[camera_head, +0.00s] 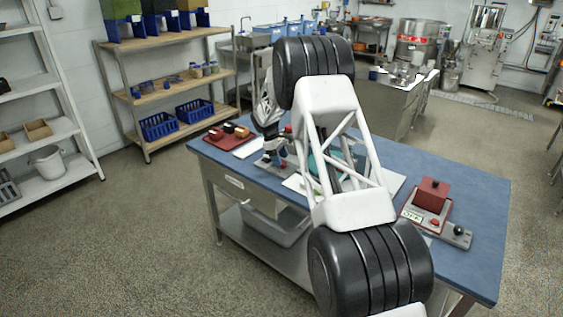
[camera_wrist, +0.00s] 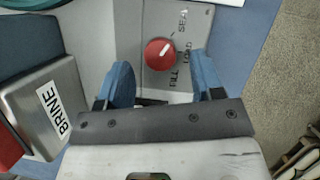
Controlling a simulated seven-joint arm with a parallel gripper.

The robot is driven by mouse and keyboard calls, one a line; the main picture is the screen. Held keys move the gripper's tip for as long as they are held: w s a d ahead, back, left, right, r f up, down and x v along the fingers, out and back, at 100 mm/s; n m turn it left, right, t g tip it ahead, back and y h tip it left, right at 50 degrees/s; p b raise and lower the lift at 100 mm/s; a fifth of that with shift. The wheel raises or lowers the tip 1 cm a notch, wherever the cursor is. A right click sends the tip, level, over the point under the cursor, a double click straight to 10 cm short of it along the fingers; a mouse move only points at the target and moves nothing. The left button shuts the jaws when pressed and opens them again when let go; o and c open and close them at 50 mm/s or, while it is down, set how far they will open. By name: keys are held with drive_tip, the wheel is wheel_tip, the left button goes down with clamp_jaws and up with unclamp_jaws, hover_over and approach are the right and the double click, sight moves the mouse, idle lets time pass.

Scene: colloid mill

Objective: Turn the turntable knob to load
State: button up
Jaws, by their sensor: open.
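The red round knob (camera_wrist: 160,54) sits on a grey panel (camera_wrist: 135,20) in the wrist view. A white pointer line on the knob slants toward the upper right.
A metal box labelled BRINE (camera_wrist: 45,105) stands close left of my gripper. The blue table (camera_head: 480,215) carries a red block (camera_head: 432,194) on a device at right, and a red tray (camera_head: 215,137) at its far left. A teal disc (camera_head: 335,165) shows partly behind my arm.

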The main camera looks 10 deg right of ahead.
drive_tip(key=shift+x, duration=0.9)
drive_tip(key=shift+c, duration=0.2)
drive_tip(key=c, duration=0.9)
drive_tip(key=shift+m, duration=0.4)
drive_tip(key=m, duration=0.2)
drive_tip(key=m+g+y, duration=0.1)
drive_tip(key=m, duration=0.1)
drive_tip(key=shift+w+d+y, duration=0.1)
drive_tip(key=shift+y, duration=0.2)
drive_tip(key=m+y, duration=0.1)
drive_tip(key=m, duration=0.2)
drive_tip(key=m+g+y, duration=0.1)
drive_tip(key=m, duration=0.3)
drive_tip(key=shift+d, duration=0.15)
